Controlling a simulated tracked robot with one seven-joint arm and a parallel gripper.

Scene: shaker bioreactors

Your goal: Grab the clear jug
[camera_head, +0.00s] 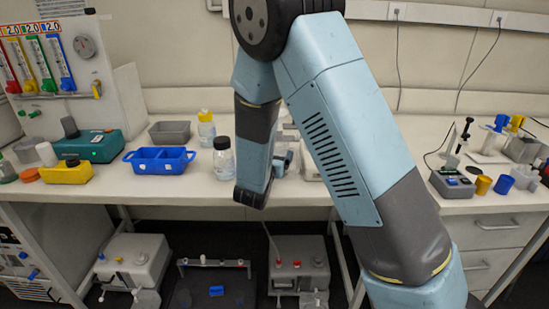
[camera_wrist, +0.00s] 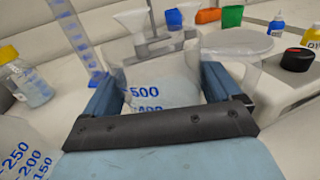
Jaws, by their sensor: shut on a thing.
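The clear jug (camera_wrist: 165,78) shows in the wrist view with blue marks reading 500 and 400. It sits between the two blue fingers of my gripper (camera_wrist: 162,85), which is shut on it. A clear curved part (camera_wrist: 237,48) shows to its right; I cannot tell if it belongs to the jug. In the head view my gripper (camera_head: 281,163) is at the bench, partly behind my arm, and the jug is mostly hidden there. I cannot tell whether the jug touches the bench.
In the wrist view a yellow-capped bottle (camera_wrist: 27,82), a tall graduated cylinder (camera_wrist: 76,36) and a vessel with blue marks (camera_wrist: 20,150) stand left. In the head view a blue tray (camera_head: 160,166) and a dark-capped bottle (camera_head: 223,160) are left of my gripper.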

